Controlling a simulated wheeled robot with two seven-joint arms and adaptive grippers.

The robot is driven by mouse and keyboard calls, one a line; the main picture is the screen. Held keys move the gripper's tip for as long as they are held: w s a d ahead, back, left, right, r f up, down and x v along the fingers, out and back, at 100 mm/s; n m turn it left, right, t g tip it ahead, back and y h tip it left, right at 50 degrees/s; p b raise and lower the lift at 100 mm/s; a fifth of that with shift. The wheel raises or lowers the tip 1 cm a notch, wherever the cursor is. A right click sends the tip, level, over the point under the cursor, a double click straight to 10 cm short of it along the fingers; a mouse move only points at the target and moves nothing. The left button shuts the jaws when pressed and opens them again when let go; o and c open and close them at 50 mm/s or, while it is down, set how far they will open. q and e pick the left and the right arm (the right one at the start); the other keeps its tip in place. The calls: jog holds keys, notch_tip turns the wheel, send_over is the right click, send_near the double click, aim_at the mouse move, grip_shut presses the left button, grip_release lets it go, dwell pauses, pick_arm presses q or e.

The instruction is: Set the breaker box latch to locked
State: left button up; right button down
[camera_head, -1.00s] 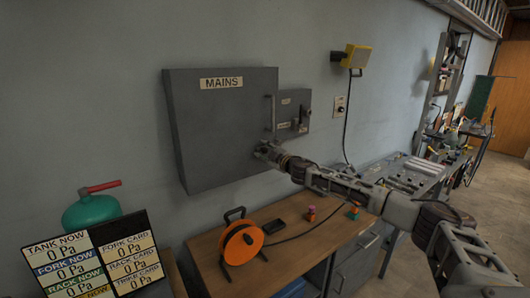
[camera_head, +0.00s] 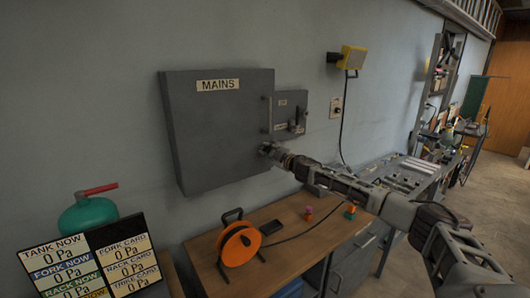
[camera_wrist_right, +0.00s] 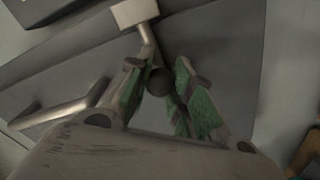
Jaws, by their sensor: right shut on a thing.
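The grey breaker box (camera_head: 215,135), marked MAINS, hangs on the wall with its door shut. A vertical handle (camera_head: 268,114) is on the door's right side. My right gripper (camera_head: 264,149) is at the box's lower right part, below this handle. In the right wrist view, its green-padded fingers (camera_wrist_right: 160,88) are shut around a dark round knob (camera_wrist_right: 158,80), the end of the latch lever. A metal stem joins the knob to a pale block (camera_wrist_right: 135,13). The latch's marked position cannot be read. My left gripper is not in view.
A smaller grey switch box (camera_head: 289,114) with a lever adjoins the breaker box on the right. Below is a wooden bench (camera_head: 282,247) with an orange cable reel (camera_head: 239,245). A green tank (camera_head: 88,214) and pressure board (camera_head: 92,262) stand at lower left.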

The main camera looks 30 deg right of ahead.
jog(key=shift+d+r, duration=0.1)
jog(key=shift+d, duration=0.05)
jog(key=c, duration=1.4)
grip_release()
jog(key=shift+d, duration=0.1)
jog(key=shift+c, duration=0.2)
jog(key=shift+o, duration=1)
jog(key=shift+w, duration=0.1)
jog(key=shift+s, duration=0.2)
jog(key=shift+s+f, duration=0.25)
jog(key=shift+s, duration=0.3)
jog(key=shift+s+d+r, duration=0.1)
jog(key=shift+s+d, duration=0.05)
jog(key=shift+s, duration=1.05)
jog(key=shift+s+d, duration=0.15)
jog(key=shift+s, duration=1)
send_near(270, 151)
jog(key=shift+s+d, duration=0.1)
jog(key=shift+s, duration=0.4)
